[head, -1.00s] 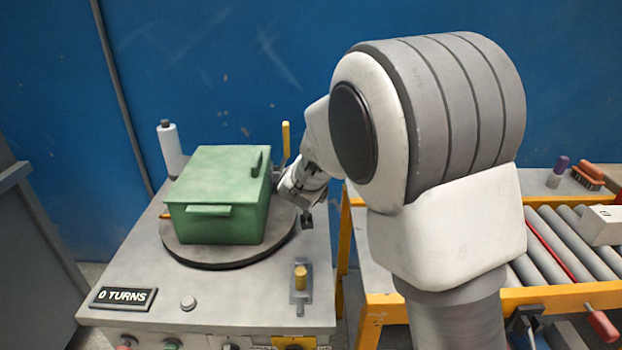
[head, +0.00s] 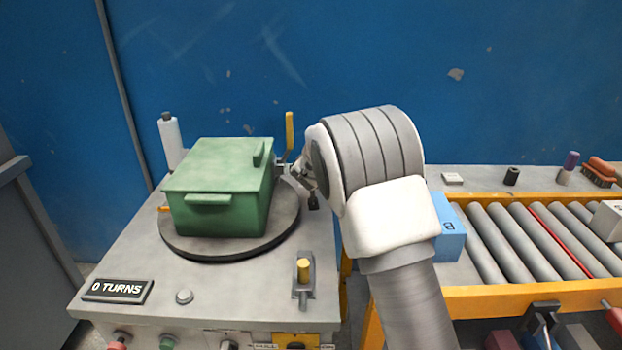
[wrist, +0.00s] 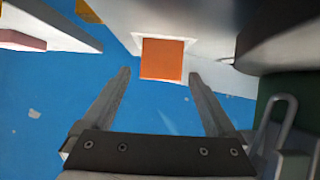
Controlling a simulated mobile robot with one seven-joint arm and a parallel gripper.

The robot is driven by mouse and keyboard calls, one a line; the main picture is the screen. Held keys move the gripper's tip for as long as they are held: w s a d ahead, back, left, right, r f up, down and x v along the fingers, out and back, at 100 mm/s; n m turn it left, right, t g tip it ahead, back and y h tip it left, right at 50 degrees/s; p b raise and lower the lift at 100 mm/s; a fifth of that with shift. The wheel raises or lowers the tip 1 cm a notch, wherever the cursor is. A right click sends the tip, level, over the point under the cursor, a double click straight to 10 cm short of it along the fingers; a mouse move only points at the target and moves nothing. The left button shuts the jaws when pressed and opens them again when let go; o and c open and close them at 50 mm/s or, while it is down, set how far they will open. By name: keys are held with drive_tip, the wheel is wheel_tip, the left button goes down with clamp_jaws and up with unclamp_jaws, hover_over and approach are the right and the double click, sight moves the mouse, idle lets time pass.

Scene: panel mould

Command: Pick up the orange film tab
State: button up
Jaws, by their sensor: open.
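The orange film tab (wrist: 161,60) shows in the wrist view as an orange square with a pale border, against a light grey surface. My gripper (wrist: 159,76) is open, with one finger on each side of the tab's lower part in the picture. Whether the tab lies at fingertip depth I cannot tell. In the head view my gripper (head: 292,172) is just right of the green lidded box (head: 222,216), partly hidden by my arm. I cannot make out the tab beside it there. A white roll (head: 170,143) stands behind the box.
The box sits on a dark round turntable (head: 230,246) on a grey machine top. A yellow upright handle (head: 289,133) stands close to my gripper. A "0 TURNS" sign (head: 117,290) is at front left. A roller conveyor (head: 500,240) with a blue box (head: 449,228) lies to the right.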

drive_tip(key=shift+x, duration=1.2)
drive_tip(key=shift+c, duration=0.3)
clamp_jaws()
